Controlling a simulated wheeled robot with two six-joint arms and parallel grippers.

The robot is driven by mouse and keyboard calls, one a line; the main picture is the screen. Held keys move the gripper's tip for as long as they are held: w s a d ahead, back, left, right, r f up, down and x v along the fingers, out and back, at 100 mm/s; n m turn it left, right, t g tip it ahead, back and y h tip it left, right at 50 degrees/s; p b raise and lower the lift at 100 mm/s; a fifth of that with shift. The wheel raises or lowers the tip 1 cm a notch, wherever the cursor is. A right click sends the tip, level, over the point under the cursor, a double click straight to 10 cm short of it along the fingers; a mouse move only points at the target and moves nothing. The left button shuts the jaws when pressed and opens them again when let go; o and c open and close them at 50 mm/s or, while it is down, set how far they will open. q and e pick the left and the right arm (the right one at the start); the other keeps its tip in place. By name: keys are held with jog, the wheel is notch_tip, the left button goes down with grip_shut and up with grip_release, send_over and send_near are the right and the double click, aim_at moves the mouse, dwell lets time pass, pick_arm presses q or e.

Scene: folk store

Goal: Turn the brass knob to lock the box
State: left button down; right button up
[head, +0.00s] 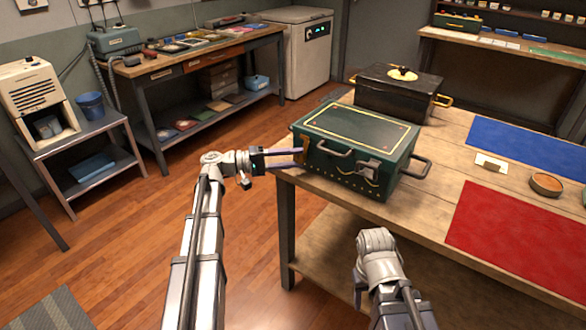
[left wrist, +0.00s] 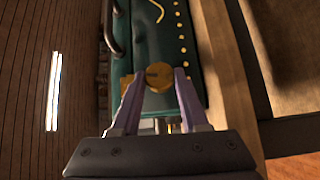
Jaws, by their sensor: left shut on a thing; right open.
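The dark green box (head: 340,150) with yellow trim stands on the wooden table with its lid down. Its brass knob (left wrist: 159,76) is on the end facing my left gripper, in front of a brass plate. My left gripper (head: 297,158) reaches in from the left at that end. In the left wrist view its two purple-grey fingers (left wrist: 159,84) are shut on the knob, one on each side. The knob's face shows a dark slot running roughly across the picture. A latch (head: 368,168) is on the box's front.
A black box (head: 397,92) stands behind the green one. A red mat (head: 520,228), a blue mat (head: 530,148), a small card (head: 490,162) and a round tin (head: 546,184) lie to the right. The floor left of the table is clear.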

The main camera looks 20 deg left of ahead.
pick_arm(q)
jog(key=shift+f+n+t+h+b, duration=0.3)
jog(key=shift+n+h+b, duration=0.5)
jog(key=shift+b, duration=0.45)
jog(key=shift+r, duration=0.1)
jog(key=shift+c, duration=2.1)
grip_release()
jog(key=b+v, duration=0.1)
jog(key=v, duration=0.6)
jog(key=shift+s+a, duration=0.2)
jog(key=shift+a, duration=0.15)
